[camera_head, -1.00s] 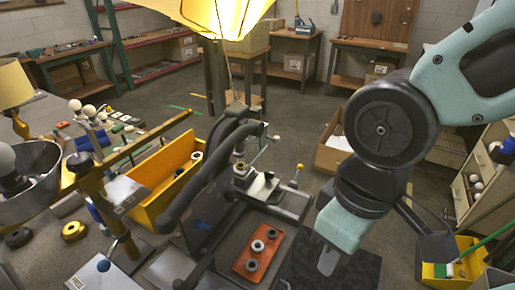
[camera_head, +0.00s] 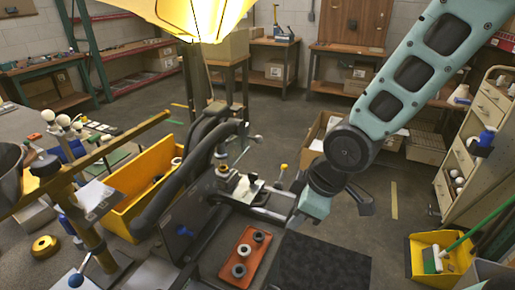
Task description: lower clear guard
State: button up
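A press-like fixture stands in the middle, with thick black curved bars (camera_head: 190,172) and a small metal clamp block (camera_head: 245,188). I cannot clearly make out a clear guard. A dark upright panel (camera_head: 184,231) with a blue mark, beside the bars, may be part of it, but I cannot tell. My gripper (camera_head: 293,221) is right of the fixture, at its tray's right edge, pointing down and left. It appears apart from the bars. Its fingers are small and partly hidden, so their opening is unclear.
An orange block with dark rings (camera_head: 245,256) lies in front of the clamp. A black mat (camera_head: 322,264) lies below my gripper. A yellow bin (camera_head: 135,205) stands left of the fixture. A yellow lamp shade (camera_head: 205,15) hangs above. A cardboard box (camera_head: 318,130) is behind my arm.

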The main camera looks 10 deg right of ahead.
jog(key=w+d+f+n+t+y+b, duration=0.1)
jog(key=w+f+t+y+b, duration=0.15)
jog(key=w+f, duration=0.2)
jog(key=n+t+y+b, duration=0.2)
jog(key=t+y+b, duration=0.1)
jog(key=t+y, duration=0.45)
send_near(259, 141)
jog(key=shift+h, duration=0.3)
jog(key=p+x, duration=0.1)
jog(key=x, duration=0.2)
jog(key=p+x, duration=0.1)
jog(key=x, duration=0.3)
jog(key=p+x, duration=0.1)
jog(key=x, duration=0.2)
jog(key=shift+w, duration=0.55)
grip_shut()
jog(key=shift+f, duration=0.15)
